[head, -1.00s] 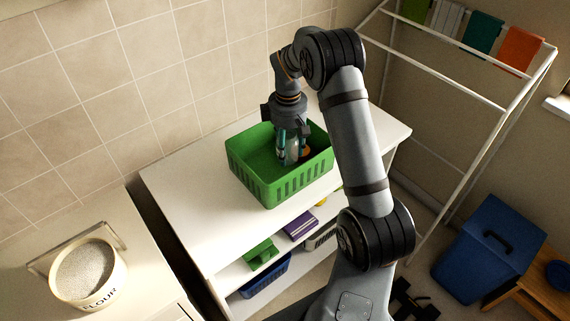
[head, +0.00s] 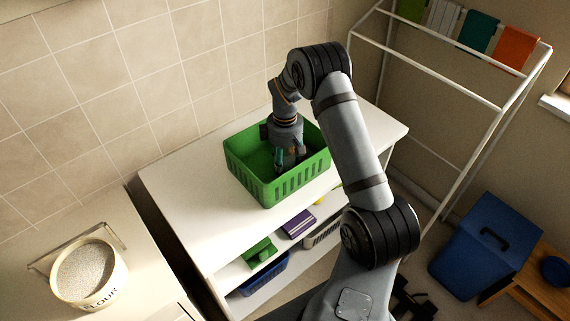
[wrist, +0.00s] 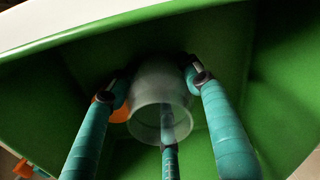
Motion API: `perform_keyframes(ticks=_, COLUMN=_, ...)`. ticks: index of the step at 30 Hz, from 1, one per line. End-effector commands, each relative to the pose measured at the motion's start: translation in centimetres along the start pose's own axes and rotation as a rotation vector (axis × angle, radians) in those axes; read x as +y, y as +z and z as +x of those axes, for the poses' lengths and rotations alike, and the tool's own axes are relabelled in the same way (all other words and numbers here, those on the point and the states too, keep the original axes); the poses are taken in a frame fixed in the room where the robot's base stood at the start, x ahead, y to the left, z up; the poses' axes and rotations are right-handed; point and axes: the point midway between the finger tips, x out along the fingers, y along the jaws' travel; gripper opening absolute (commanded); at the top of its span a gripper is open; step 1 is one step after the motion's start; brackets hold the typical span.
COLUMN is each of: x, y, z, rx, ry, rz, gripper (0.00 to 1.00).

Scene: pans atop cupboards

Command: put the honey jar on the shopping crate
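The shopping crate is the green open box (head: 262,190) on the white cupboard top in the head view; its green inside (wrist: 270,60) fills most of the wrist view. My gripper (head: 288,160) points down inside it. The honey jar is a pale, see-through round vessel (wrist: 150,118) in the wrist view, between my teal fingers (wrist: 163,98). The fingers close around it and appear to touch it. In the head view the jar is largely hidden by the fingers and crate wall. Whether its base touches the crate floor cannot be told.
A small orange thing (wrist: 122,112) shows beside the jar, partly behind a finger. The cupboard top (head: 190,190) is clear left of the crate. A flour pot (head: 90,275) stands on the left counter. A white drying rack (head: 440,85) stands at right.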

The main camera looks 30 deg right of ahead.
Motion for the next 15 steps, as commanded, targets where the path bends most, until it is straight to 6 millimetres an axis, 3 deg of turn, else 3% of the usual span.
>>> perform_keyframes(ticks=7, x=0.01, y=0.0, z=-0.07, rx=0.0, ry=0.0, rz=0.0, gripper=0.65)
perform_keyframes(ticks=15, x=0.02, y=0.0, z=-0.13, rx=0.0, ry=0.0, rz=0.0, gripper=0.66)
